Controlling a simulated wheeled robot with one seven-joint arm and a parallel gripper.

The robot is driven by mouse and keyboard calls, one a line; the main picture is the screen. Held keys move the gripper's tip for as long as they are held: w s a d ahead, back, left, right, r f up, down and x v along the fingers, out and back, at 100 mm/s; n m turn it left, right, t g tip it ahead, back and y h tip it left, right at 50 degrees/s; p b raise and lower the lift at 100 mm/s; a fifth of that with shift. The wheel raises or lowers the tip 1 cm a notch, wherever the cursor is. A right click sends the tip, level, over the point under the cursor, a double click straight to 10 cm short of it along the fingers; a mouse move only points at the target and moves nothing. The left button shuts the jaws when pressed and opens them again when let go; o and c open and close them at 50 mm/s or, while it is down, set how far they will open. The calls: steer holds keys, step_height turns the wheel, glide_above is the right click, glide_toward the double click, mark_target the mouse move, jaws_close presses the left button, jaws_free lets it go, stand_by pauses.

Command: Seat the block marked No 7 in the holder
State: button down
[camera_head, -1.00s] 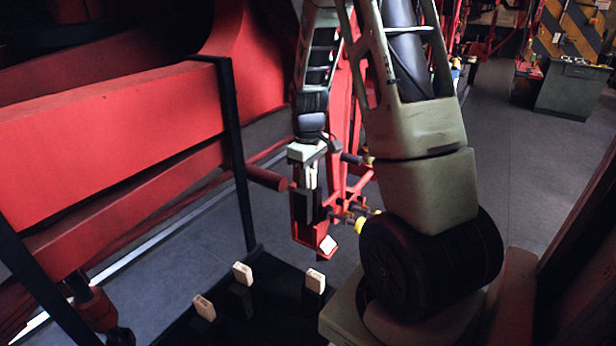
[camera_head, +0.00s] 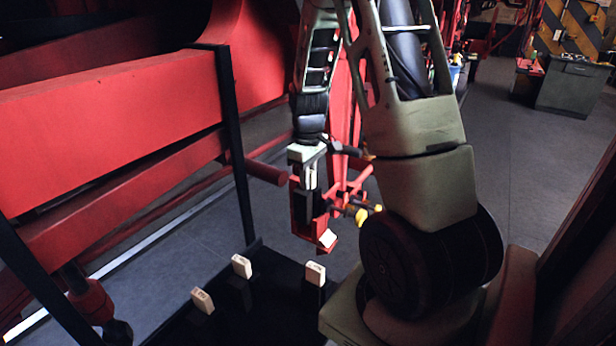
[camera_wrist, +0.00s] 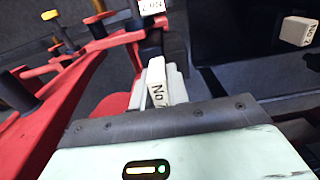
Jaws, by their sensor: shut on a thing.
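My gripper (camera_head: 309,188) points down and is shut on a cream block (camera_wrist: 157,82) in the wrist view. The block's face reads "No", and the digit after it is mostly hidden by the gripper body. A red holder (camera_head: 299,236) with a dark inside stands upright right at my fingertips in the head view. A white label plate (camera_head: 327,239) is on its lower front; in the wrist view the plate (camera_wrist: 152,6) is cut by the top edge. I cannot tell whether the held block touches the holder or is inside it.
Three cream blocks stand on a dark table, at left (camera_head: 202,300), middle (camera_head: 241,266) and right (camera_head: 315,273). One marked No 2 (camera_wrist: 297,31) shows in the wrist view. Red rods with yellow ends (camera_head: 360,214) stick out beside the holder. A black post (camera_head: 235,150) rises left.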

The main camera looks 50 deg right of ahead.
mark_target(308, 193)
steer(key=shift+f+b, duration=2.15)
steer(key=shift+f, duration=0.85)
steer(key=c, duration=1.3)
jaws_free()
steer(key=shift+r, duration=0.1)
steer(key=shift+d, duration=0.1)
steer(key=shift+w+r, duration=0.1)
steer(key=shift+r, duration=0.15)
steer(key=r+b, duration=0.1)
steer(key=r, duration=1)
steer(key=r+b, duration=0.1)
steer(key=r, duration=0.5)
steer(key=shift+a+b, duration=0.25)
steer(key=shift+b, duration=0.1)
steer(key=shift+f, duration=0.1)
